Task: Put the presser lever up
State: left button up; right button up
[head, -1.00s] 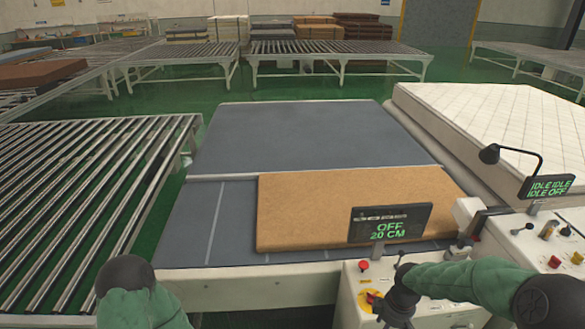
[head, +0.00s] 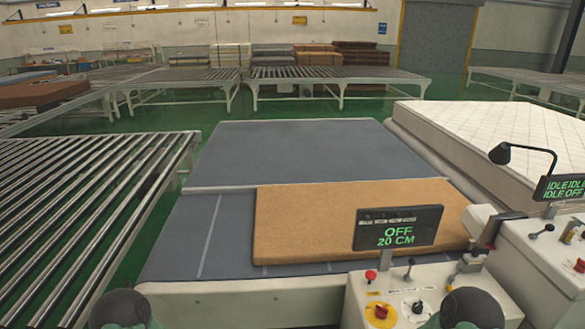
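A small lever with a dark knob (head: 408,268) stands nearly upright on the white control box (head: 440,281). No readable label shows whether this is the presser lever. The display (head: 397,229) above the box reads OFF and 20 CM. A brown mattress slab (head: 340,213) lies on the dark blue table (head: 290,150), behind the display. Dark rounded parts of my two arms show at the bottom edge, one at left and one in front of the control box. Neither gripper's fingers show.
A red button (head: 371,275), a yellow-based red switch (head: 381,313) and a black knob (head: 417,307) surround the lever. A second control box (head: 545,255) with its own display and lamp stands at right. A roller conveyor (head: 80,200) is at left, a white mattress (head: 500,140) at right.

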aim_at(550, 228)
jog(key=z, duration=1.7)
jog(key=i+j+z, duration=0.1)
jog(key=z, duration=0.4)
jog(key=i+j, duration=0.05)
jog(key=i, duration=0.05)
